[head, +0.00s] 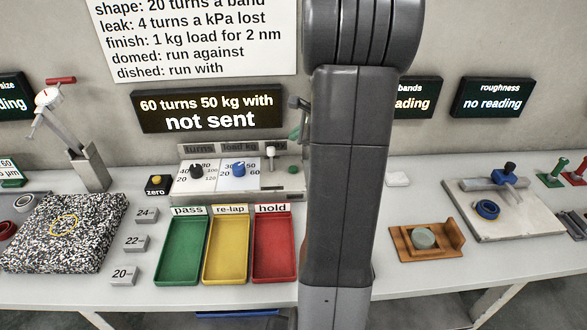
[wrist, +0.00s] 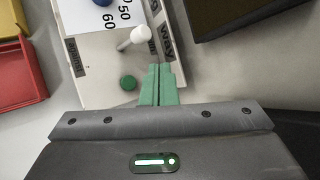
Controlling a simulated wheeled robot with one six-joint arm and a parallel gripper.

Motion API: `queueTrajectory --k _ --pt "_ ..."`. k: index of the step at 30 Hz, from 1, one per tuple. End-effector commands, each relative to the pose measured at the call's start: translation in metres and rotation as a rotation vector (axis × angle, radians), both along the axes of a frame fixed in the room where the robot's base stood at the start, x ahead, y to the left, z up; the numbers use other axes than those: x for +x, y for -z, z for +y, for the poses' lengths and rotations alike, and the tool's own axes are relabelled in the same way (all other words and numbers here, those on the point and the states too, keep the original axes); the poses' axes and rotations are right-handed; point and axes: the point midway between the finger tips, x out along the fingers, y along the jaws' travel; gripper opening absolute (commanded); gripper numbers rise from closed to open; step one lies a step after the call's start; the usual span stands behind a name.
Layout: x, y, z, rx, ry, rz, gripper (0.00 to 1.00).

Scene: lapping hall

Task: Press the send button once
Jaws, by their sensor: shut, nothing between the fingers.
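The control box (head: 283,196) stands on the bench, with a dark knob (head: 196,171), a blue knob (head: 239,169) and a white-tipped lever (head: 270,152). A round green button (wrist: 128,82) shows on the box in the wrist view, near the white lever (wrist: 140,36); I cannot read a send label on it. My gripper (wrist: 159,68) is shut and empty, its green fingertips just right of the button, over the box's edge; contact is not visible. In the head view my gripper (head: 295,132) is partly hidden by my arm. The display (head: 208,109) reads "60 turns 50 kg with not sent".
Green (head: 181,279), yellow (head: 226,275) and red (head: 274,277) trays sit in front of the box. A small block with a yellow button (head: 157,185), marked zero, is left of it. A wooden holder (head: 428,247) stands right of my arm.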

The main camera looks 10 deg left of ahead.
Motion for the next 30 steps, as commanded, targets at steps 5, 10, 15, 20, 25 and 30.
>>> queueTrajectory --k 5,10,15,20,25,30 --pt "0.0 0.016 0.0 0.0 0.0 0.0 0.0" --pt "0.0 0.038 0.0 0.0 0.001 0.001 0.0" --pt "0.0 0.062 0.0 0.0 0.001 0.001 0.0" --pt "0.0 0.08 0.0 -0.001 0.001 0.001 0.0" --pt "0.0 0.087 0.0 -0.001 0.0 0.001 0.0" --pt "0.0 0.086 0.0 -0.001 0.001 0.0 0.0"
